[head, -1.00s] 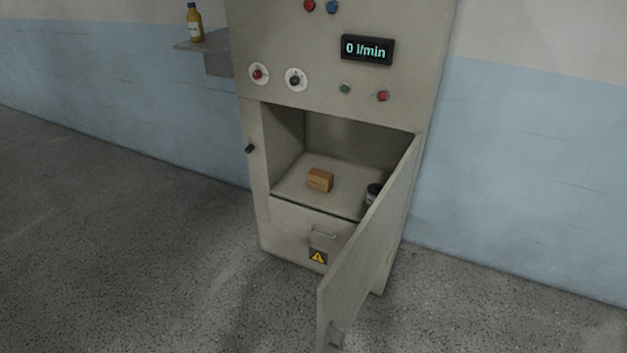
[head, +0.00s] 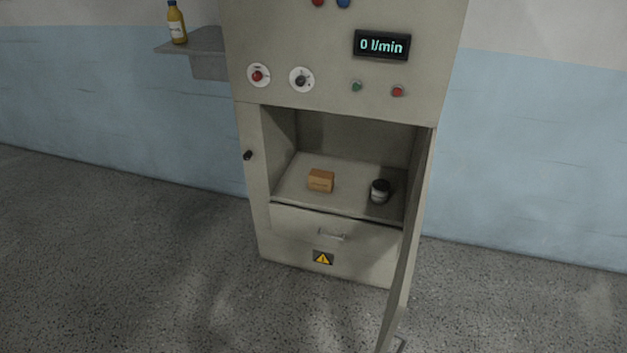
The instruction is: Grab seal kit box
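A small brown cardboard box (head: 321,181), which looks like the seal kit box, sits on the shelf floor (head: 345,197) inside the open compartment of a grey-beige cabinet (head: 345,62). It stands left of the middle, near the front edge, with nothing in front of it. Its printing is too small to read. Neither of my grippers shows in the head view.
The cabinet door (head: 408,250) hangs open on the right, jutting forward. A dark-lidded jar (head: 380,191) stands right of the box. A closed drawer (head: 333,233) is below. A yellow bottle (head: 177,24) stands on a wall shelf (head: 205,42). The floor at front left is clear.

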